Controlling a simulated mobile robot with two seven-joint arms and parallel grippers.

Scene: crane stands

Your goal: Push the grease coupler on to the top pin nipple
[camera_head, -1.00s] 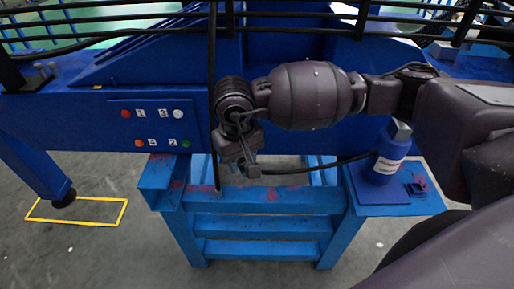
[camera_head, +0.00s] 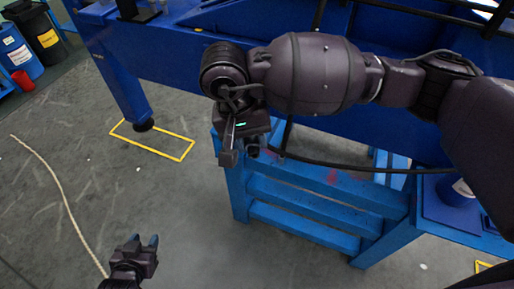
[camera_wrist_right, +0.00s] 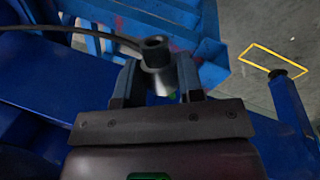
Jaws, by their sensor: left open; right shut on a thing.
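The grease coupler (camera_wrist_right: 155,48) is a dark round piece with a hole in its end, seen in the right wrist view. My right gripper (camera_head: 241,146) is shut on it, one finger on each side. A black hose (camera_head: 350,166) runs from there to the blue grease container (camera_head: 458,191) at the right. In the head view the coupler itself is hard to make out against the dark gripper. My left gripper (camera_head: 144,243) is open and empty, low over the floor. I cannot make out the top pin nipple; the numbered panel is not visible now.
A blue step stand (camera_head: 305,205) is below and right of my right gripper. The blue crane beam (camera_head: 160,50) runs behind my right arm, with a leg (camera_head: 120,88) near a yellow floor outline (camera_head: 160,148).

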